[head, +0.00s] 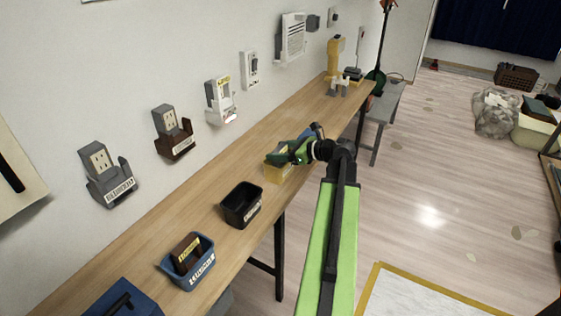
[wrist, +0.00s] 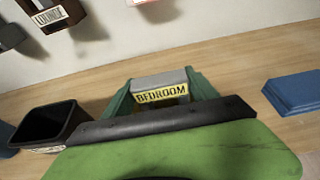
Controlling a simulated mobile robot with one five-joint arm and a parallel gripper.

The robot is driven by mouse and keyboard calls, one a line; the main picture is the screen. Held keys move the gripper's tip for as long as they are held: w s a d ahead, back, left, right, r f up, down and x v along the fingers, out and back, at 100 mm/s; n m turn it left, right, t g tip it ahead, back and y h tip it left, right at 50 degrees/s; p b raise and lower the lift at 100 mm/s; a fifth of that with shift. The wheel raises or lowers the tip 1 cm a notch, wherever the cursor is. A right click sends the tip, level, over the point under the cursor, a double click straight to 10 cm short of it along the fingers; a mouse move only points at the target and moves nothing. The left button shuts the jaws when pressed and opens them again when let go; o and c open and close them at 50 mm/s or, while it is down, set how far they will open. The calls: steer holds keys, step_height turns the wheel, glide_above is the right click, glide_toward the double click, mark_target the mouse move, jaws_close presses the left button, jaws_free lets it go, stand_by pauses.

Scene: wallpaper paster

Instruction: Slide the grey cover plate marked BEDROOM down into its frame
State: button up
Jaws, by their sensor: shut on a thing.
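My gripper (head: 283,155) is shut on the grey cover plate (wrist: 160,79), whose yellow label reads BEDROOM in the wrist view. The plate sits between the green fingers (wrist: 160,97); its lower part is hidden. I cannot tell whether the plate is clear of the bin. A grey frame (head: 109,178) with a white label too small to read surely is on the wall at left; its edge may show in the wrist view (wrist: 10,38).
A brown frame (head: 173,135), marked LOUNGE in the wrist view (wrist: 50,17), and a white frame (head: 220,104) are on the wall. On the bench (head: 185,210) stand a black bin (head: 241,206) and a blue bin (head: 203,267) holding a brown plate (head: 186,250). A blue block (wrist: 293,92) lies at right.

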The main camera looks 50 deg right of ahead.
steer(key=c, duration=0.4)
steer(key=shift+o, duration=0.2)
step_height(320, 180, up, 10)
steer(key=p, duration=1)
steer(key=shift+r, duration=0.1)
